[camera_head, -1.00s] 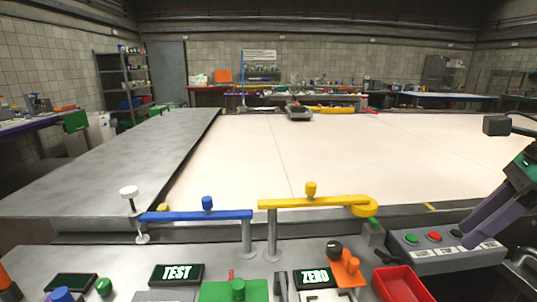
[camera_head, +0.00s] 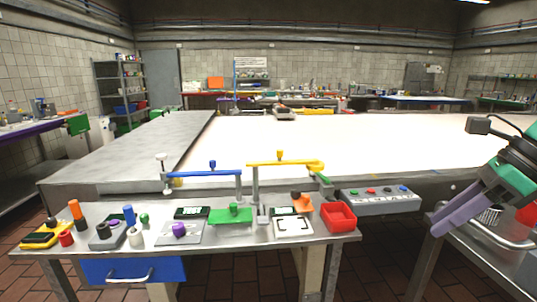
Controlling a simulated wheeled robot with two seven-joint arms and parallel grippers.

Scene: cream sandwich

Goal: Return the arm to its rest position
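My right gripper (camera_head: 446,226), with purple fingers on a green and black wrist, comes in from the right edge. It hangs over the gap just right of the workbench, in front of a metal basket on a side table. Nothing is seen in its fingers, and this angle does not show whether they are apart. My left gripper is not in view.
The metal workbench (camera_head: 345,236) carries a red bin (camera_head: 338,216), two scales, a green plate (camera_head: 230,214) and several knobs. A button box (camera_head: 379,201) sits at its back right. The wire basket (camera_head: 489,222) is close to my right gripper. Floor shows below.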

